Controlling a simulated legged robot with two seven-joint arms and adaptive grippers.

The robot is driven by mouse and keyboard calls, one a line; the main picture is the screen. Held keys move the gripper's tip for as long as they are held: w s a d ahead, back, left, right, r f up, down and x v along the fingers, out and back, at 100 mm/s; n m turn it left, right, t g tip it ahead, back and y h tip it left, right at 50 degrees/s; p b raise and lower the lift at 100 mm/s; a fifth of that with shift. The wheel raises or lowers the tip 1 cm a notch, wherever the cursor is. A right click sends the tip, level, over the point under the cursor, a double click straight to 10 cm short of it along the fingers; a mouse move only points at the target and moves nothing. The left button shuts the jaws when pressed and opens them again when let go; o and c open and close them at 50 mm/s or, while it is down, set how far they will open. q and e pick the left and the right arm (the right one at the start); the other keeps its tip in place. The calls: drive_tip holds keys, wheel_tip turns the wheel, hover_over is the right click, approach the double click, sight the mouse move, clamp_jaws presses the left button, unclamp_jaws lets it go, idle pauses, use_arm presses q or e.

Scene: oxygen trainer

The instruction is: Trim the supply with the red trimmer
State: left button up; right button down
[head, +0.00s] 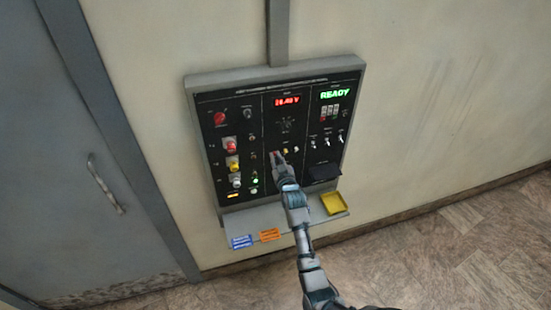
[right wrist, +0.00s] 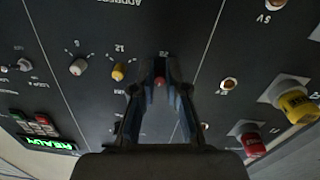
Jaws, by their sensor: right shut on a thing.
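The red trimmer (right wrist: 160,81) is a small red knob on the black panel, seen upside down between my fingertips in the right wrist view. My right gripper (right wrist: 160,72) is shut on it, one finger on each side. In the head view, my right gripper (head: 278,156) reaches the lower middle section of the panel and mostly hides the trimmer. The red voltage display (head: 287,100) above is lit and seems to read 28.40 V, but its digits are small. My left gripper is in neither view.
A yellow trimmer (right wrist: 118,72) and a white one (right wrist: 78,67) sit beside the red one. Large red (head: 230,146) and yellow (head: 232,163) knobs are at left. A green READY display (head: 335,94) is lit. The shelf (head: 262,222) below holds a yellow tray (head: 334,203).

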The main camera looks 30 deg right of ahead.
drive_tip(key=m+p, duration=0.2)
drive_tip(key=m, duration=0.1)
drive_tip(key=r+m+p, duration=0.1)
drive_tip(key=m, duration=0.2)
drive_tip(key=shift+p, duration=0.35)
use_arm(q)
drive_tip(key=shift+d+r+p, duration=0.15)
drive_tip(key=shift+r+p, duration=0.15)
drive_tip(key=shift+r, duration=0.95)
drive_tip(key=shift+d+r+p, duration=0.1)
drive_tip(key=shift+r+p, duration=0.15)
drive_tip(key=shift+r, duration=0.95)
use_arm(e)
drive_tip(key=shift+r+m, duration=0.1)
drive_tip(key=shift+m, duration=1.1)
drive_tip(key=c, duration=1.2)
unclamp_jaws()
drive_tip(key=shift+s, duration=0.2)
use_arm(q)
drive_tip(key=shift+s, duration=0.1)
use_arm(e)
drive_tip(key=v, duration=1.2)
drive_tip(key=shift+m, duration=0.3)
